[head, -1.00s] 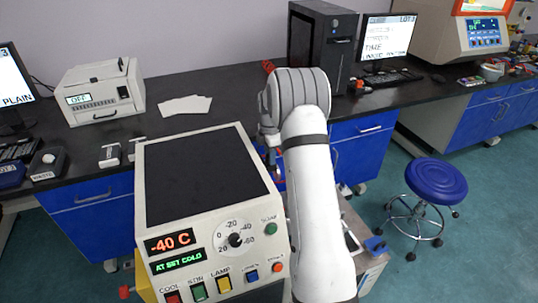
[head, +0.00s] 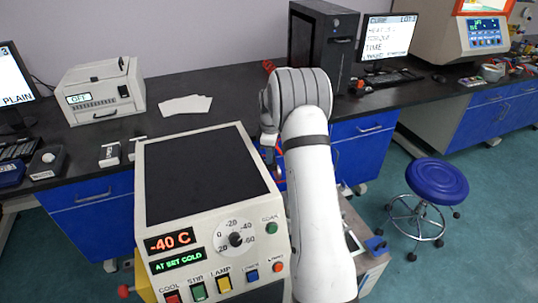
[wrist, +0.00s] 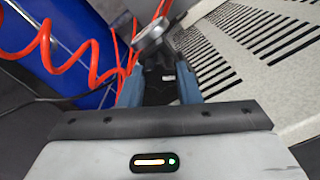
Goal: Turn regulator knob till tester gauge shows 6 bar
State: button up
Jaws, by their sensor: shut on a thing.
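In the wrist view, my gripper (wrist: 160,88) has its two blue-grey fingers on either side of a dark knob (wrist: 161,78), shut on it. This looks like the regulator knob. A round metallic gauge-like part (wrist: 151,38) sits just beyond the fingers, seen nearly edge-on. Its face and reading cannot be made out. In the head view, my white arm reaches down behind the cream cold tester, and most of my gripper and the knob are hidden there.
A coiled red hose (wrist: 92,65) runs beside a blue panel (wrist: 75,30) left of the fingers. A pale slotted panel (wrist: 255,45) stands close on the right. The cream tester (head: 165,225) reads -40 C. A blue stool (head: 437,180) stands on the open floor at right.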

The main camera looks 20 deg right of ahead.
jog(key=shift+m, duration=1.2)
jog(key=shift+d, duration=0.1)
jog(key=o, duration=1)
jog(key=shift+c, duration=0.2)
jog(key=shift+r, duration=0.1)
notch_tip(320, 180, up, 8)
jog(key=shift+f, duration=0.2)
